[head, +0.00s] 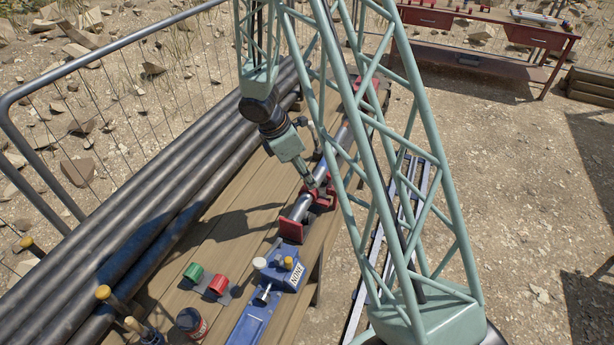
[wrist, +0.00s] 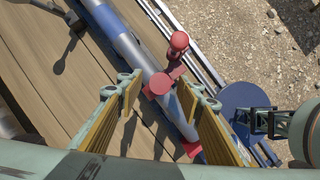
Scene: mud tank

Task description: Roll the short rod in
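A grey metal rod (head: 301,207) lies lengthwise along the right side of the wooden bench, on red supports (head: 321,199). In the wrist view the rod (wrist: 138,60) runs diagonally from upper left to lower right, with a blue stretch near the top. My gripper (head: 312,186) is over the rod beside a red support, pointing down. In the wrist view its two padded fingers (wrist: 158,95) are spread, with the rod showing between and beyond them. I cannot tell how far above the rod they are. A red disc and knob (wrist: 179,42) stand beside the rod.
Long dark pipes (head: 175,165) lie along the bench's left side. A blue vise-like fixture (head: 283,268) is at the near end, beside green (head: 193,272) and red (head: 217,285) cups. My lattice arm blocks part of the right side. A red workbench (head: 490,24) stands behind.

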